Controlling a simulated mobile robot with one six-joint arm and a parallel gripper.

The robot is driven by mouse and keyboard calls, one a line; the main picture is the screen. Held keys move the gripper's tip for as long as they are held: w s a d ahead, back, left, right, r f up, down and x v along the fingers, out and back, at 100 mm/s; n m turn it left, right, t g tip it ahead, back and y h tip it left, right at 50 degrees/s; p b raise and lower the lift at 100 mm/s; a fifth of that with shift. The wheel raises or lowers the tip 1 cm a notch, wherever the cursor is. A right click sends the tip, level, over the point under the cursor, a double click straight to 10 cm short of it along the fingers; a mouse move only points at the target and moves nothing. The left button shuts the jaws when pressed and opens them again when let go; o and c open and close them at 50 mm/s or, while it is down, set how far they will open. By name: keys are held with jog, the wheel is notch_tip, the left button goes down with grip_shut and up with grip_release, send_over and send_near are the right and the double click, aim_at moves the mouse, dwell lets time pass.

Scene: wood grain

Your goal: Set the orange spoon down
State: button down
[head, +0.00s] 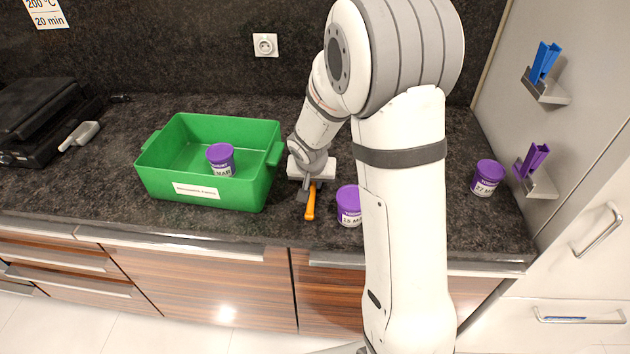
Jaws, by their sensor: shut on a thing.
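The orange spoon (311,205) is at my gripper (309,190), between the green box and a purple-lidded tub. My gripper points down over the dark counter and is shut on the spoon. The orange part that shows sticks out below and in front of the fingers, toward the counter's front edge. The rest of the spoon is hidden by the gripper. I cannot tell whether the spoon touches the counter.
A green box (163,189) holding a purple-lidded tub (221,158) stands left. Another tub (348,207) is close right of the spoon; a third tub (487,178) stands far right. Wall holders carry blue (544,62) and purple (533,160) items. A black appliance (45,115) is far left.

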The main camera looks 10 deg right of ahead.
jog(key=shift+f, duration=0.1)
jog(key=shift+f, duration=0.1)
jog(key=c, duration=1.4)
grip_release()
jog(key=shift+r, duration=0.45)
jog(key=v, duration=1)
jog(key=s+d+r+n, duration=0.1)
jog(key=s+r, duration=0.1)
jog(key=s, duration=0.5)
jog(key=s+r+n+y, duration=0.1)
jog(key=s+r, duration=0.1)
jog(key=s, duration=0.5)
jog(key=s+d+r+n+g, duration=0.1)
jog(key=s+r, duration=0.1)
jog(key=s, duration=0.6)
jog(key=shift+d+n+b, duration=0.3)
jog(key=shift+d, duration=0.05)
